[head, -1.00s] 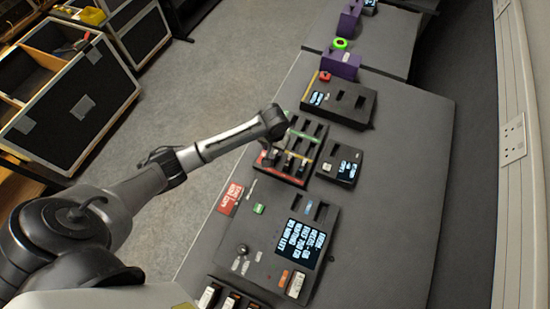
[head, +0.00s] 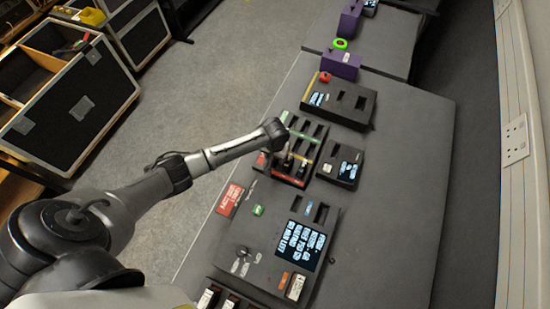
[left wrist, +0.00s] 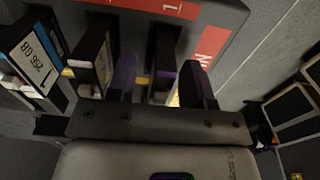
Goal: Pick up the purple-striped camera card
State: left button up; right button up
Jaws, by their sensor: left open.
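The card rack (head: 322,132), with green, yellow and red strips and dark slots, sits on the grey bench. My left gripper (head: 272,160) points down over its near-left part. In the left wrist view, the two dark fingers of my left gripper (left wrist: 160,88) are apart. Between them stands a dark card with a purple stripe (left wrist: 165,74), upright in the rack's red-labelled row. It is partly hidden by the gripper body, and I cannot tell whether the fingers touch it. The card's face does not show in the head view. My right gripper is not in view.
Other cards stand left of the fingers: a dark one (left wrist: 93,62) and a "256 GB" one (left wrist: 36,58). A screen console (head: 300,245) and a smaller screen box (head: 342,165) are nearby. The bench's right side is clear.

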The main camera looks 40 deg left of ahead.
pick_arm(q)
jog(key=shift+c, duration=0.3)
grip_shut()
